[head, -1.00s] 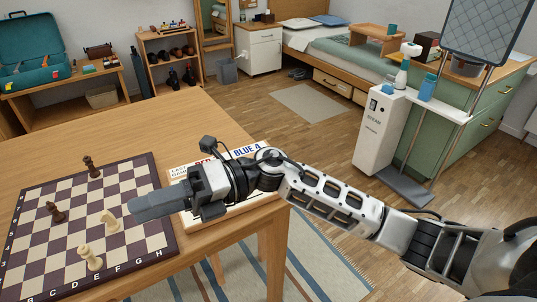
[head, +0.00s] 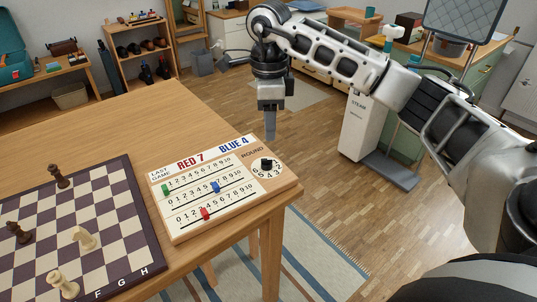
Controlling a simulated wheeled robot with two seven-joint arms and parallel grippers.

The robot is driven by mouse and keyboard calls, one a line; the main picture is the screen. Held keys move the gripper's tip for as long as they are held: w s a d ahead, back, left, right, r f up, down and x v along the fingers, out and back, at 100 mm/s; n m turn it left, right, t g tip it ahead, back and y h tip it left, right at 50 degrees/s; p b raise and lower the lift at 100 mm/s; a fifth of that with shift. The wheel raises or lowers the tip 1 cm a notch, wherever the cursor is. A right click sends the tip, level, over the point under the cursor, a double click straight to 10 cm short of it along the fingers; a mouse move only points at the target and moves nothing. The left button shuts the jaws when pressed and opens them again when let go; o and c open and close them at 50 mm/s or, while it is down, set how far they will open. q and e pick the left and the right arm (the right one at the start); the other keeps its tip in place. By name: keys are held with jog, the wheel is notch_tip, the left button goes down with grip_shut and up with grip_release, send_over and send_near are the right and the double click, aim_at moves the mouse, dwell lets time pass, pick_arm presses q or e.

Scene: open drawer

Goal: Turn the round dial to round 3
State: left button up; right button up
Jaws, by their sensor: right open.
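The round dial (head: 267,164) is a black knob on a white disc with numbers around it, at the right end of a scoreboard (head: 222,190) on the wooden table. The word ROUND is printed beside it. Which number the knob points to is too small to tell. My right gripper (head: 270,136) points down above the dial, apart from it, with nothing in it. Its fingers overlap from this side. My left gripper is not in view.
The scoreboard carries green, blue and red sliders in slots left of the dial. A chessboard (head: 117,250) with several pieces lies to the left. The table's (head: 120,120) right edge is close to the dial, with open floor beyond.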

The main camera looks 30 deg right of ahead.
aim_at(269, 159)
notch_tip(269, 159, down, 10)
jog(key=shift+r, duration=0.25)
jog(key=c, duration=1)
